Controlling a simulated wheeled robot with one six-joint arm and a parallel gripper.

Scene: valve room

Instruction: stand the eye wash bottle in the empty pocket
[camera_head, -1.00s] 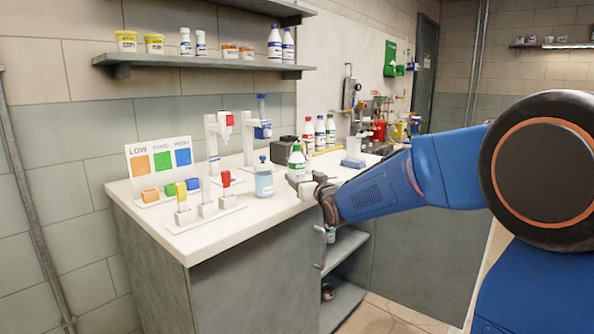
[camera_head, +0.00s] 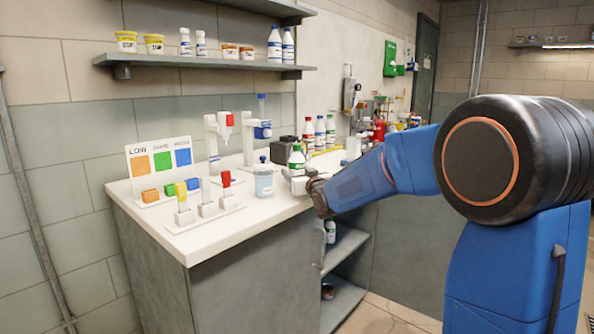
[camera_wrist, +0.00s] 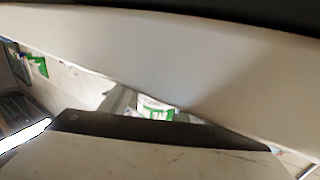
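A white bottle with a green cap and green label (camera_head: 297,160), which looks like the eye wash bottle, stands upright at the counter's right part. My gripper (camera_head: 300,184) is low in front of it. Its fingers are small and partly hidden, so I cannot tell whether they touch the bottle or are open. In the wrist view, a green-and-white patch (camera_wrist: 156,109) shows in a narrow gap between pale surfaces; I cannot tell which object it is. A green wall station (camera_head: 390,58) hangs at the back, with its pocket too small to make out.
A clear blue-capped bottle (camera_head: 263,180) stands just left of my gripper. A dark box (camera_head: 284,149) and several bottles (camera_head: 320,130) stand behind. Coloured blocks in holders (camera_head: 205,200) fill the left of the counter (camera_head: 240,225). A shelf (camera_head: 200,62) hangs above.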

